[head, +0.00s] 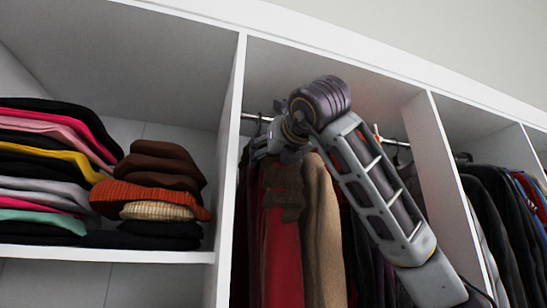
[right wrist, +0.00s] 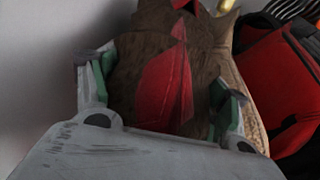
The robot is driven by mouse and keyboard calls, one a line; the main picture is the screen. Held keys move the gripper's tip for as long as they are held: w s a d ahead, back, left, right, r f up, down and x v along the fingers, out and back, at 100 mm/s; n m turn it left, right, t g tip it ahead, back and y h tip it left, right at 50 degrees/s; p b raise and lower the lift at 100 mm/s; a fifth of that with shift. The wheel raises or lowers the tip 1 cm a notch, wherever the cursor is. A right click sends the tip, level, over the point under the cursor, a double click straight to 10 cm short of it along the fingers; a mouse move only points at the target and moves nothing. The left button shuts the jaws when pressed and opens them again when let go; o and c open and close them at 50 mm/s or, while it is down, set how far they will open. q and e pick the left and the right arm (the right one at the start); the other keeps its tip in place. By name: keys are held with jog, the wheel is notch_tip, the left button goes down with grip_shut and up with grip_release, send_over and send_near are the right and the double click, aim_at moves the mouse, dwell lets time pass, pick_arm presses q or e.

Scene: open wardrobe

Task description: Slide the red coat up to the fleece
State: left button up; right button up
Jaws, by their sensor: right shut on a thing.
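The red coat (head: 284,250) hangs from the rail in the middle bay, with dark brown fuzzy cloth (head: 284,190) over its upper part. A tan, soft-looking garment (head: 322,225), which may be the fleece, hangs against its right side. My right gripper (head: 268,146) is at the rail above the red coat, partly hidden by my own wrist. In the right wrist view the fingers (right wrist: 165,90) are shut on the coat's upper part, with red (right wrist: 165,85) and brown cloth between the green pads. The coat's hanger is hidden. My left gripper is not in view.
A white divider (head: 232,170) stands close left of my gripper, with folded clothes (head: 155,190) on the shelf beyond. Another divider (head: 450,190) stands right. Darker clothes and hangers (head: 395,145) fill the bay behind my arm. The rail (head: 255,117) runs across.

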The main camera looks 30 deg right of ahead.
jog(key=shift+w+a, duration=0.1)
jog(key=shift+a, duration=0.3)
jog(key=o, duration=1.9)
jog(key=shift+a, duration=0.15)
jog(key=v, duration=1.2)
